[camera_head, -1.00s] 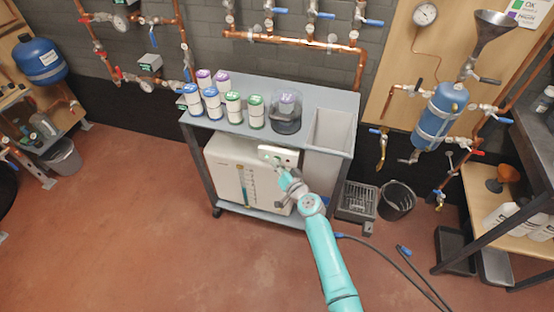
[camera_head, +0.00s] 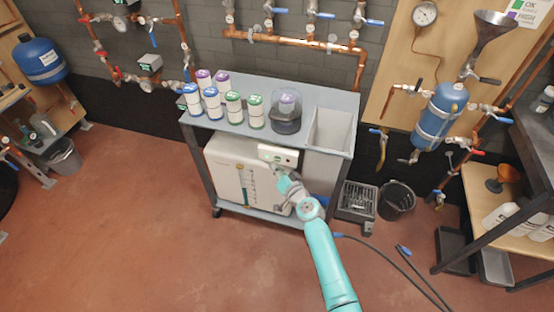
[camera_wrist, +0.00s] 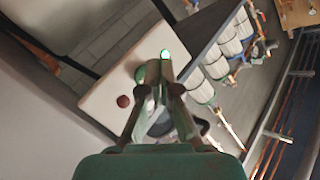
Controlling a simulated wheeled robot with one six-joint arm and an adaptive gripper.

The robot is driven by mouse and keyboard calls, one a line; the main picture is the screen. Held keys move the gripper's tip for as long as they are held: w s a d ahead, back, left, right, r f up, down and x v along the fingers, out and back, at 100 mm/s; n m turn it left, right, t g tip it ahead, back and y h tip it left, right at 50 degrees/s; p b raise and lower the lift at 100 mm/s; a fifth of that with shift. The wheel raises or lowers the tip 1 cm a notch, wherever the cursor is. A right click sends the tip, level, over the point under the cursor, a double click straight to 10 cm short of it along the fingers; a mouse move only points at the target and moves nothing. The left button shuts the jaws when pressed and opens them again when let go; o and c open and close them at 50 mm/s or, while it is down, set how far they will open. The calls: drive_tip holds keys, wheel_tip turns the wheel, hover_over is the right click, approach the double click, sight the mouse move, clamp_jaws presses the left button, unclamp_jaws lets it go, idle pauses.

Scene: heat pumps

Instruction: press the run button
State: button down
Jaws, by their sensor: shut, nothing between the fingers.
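The white control panel (camera_head: 278,155) is on the upper front right of the cream unit (camera_head: 232,172) under the cart's top. In the wrist view, the panel (camera_wrist: 108,92) carries a round red button (camera_wrist: 124,101) and a round green button that glows (camera_wrist: 165,55). No label on either button can be read. My gripper (camera_wrist: 154,72) is shut and empty, its tips just short of the green button in the picture; contact cannot be told. In the head view, my gripper (camera_head: 280,172) is just below the panel.
Several labelled canisters (camera_head: 234,107) and a dark round vessel (camera_head: 286,112) stand on the cart top (camera_head: 272,88) above the panel. A black bucket (camera_head: 397,199) and a grate (camera_head: 357,202) are right of the cart. The floor in front is clear except for a hose.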

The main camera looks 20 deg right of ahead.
drive_tip(key=shift+s+a, duration=0.75)
drive_tip(key=shift+s, duration=0.3)
drive_tip(key=shift+s+a, duration=0.7)
drive_tip(key=shift+s, duration=0.3)
drive_tip(key=s+d+f+n+g+h, duration=0.1)
drive_tip(key=s+f+n+h, duration=0.15)
drive_tip(key=s, duration=2.85)
drive_tip(key=s+r+n, duration=0.3)
drive_tip(key=s+r, duration=1.4)
drive_tip(key=s, duration=0.3)
drive_tip(key=shift+s+a+r, duration=0.15)
drive_tip(key=shift+s+r, duration=0.1)
drive_tip(key=shift+s, duration=0.05)
